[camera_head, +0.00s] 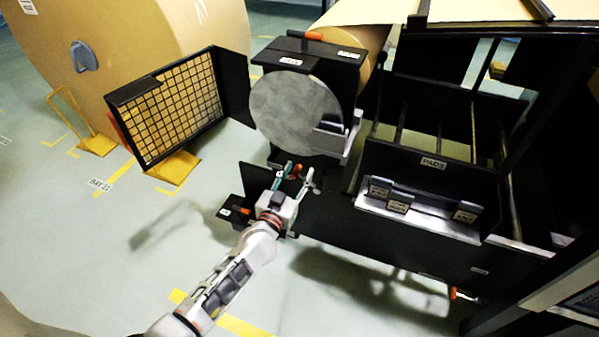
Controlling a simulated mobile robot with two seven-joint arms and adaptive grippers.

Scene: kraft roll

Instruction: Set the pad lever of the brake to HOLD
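The brake (292,112) has a large grey disc in a black housing, with a grey caliper-like part at its lower right. My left gripper (296,173) is just below the disc, in front of a black panel. Its fingers are spread, one on each side of a small orange-tipped piece (297,169) that looks like a lever handle. I cannot tell whether the fingers touch it. The lever's marks, including HOLD, are not readable; my gripper hides part of this area. My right gripper is not in view.
A black box with small labels (232,210) sits beside my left gripper. A PADS rack (432,162) with several pad blocks stands to the right. Another orange handle (305,36) is atop the housing. A gridded panel (178,105) and large kraft roll (150,40) are at left.

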